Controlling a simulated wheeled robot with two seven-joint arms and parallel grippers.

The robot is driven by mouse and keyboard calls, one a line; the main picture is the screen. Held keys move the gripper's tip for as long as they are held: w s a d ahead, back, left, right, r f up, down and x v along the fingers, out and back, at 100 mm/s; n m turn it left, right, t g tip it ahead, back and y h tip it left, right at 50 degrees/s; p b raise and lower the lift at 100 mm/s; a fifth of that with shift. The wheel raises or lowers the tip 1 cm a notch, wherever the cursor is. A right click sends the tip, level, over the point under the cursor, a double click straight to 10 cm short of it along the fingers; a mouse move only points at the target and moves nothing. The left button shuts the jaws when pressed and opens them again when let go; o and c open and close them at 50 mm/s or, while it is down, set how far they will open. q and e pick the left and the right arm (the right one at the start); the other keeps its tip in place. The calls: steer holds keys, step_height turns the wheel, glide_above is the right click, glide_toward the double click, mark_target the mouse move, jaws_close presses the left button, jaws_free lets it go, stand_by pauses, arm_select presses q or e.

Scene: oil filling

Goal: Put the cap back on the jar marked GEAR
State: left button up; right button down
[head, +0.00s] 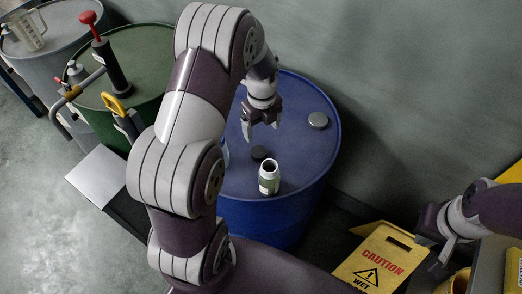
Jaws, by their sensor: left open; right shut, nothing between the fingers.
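A small white jar with a greenish label (268,184) stands upright and uncapped on the blue drum (310,155), its dark mouth showing. The label is too small to read. A black cap (259,153) lies on the drum top just behind the jar. My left gripper (262,132) is open and empty, pointing down above the drum, behind the cap and jar. My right gripper (437,250) is shut and empty at the lower right, beside the yellow caution sign (375,262), away from the drum.
A silver round lid (318,121) sits on the drum's right side. My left arm hides the drum's left part and most of a pale blue object (226,153). A green drum (145,75) with a red-handled pump (108,55) stands at left. The wall is close behind.

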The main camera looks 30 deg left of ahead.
arm_select(q)
glide_above(259, 152)
steer(key=f, duration=0.5)
steer(key=shift+w+p, duration=0.2)
steer(key=shift+p, duration=0.1)
steer(key=shift+d+f, duration=0.15)
steer(key=shift+s+f+p, duration=0.15)
steer(key=shift+f+p, duration=0.2)
steer(key=shift+f, duration=0.05)
step_height(259, 152, down, 4)
steer(key=shift+f+p, duration=0.2)
steer(key=shift+p, duration=0.3)
steer(key=shift+s, duration=0.1)
steer(key=c, duration=1.1)
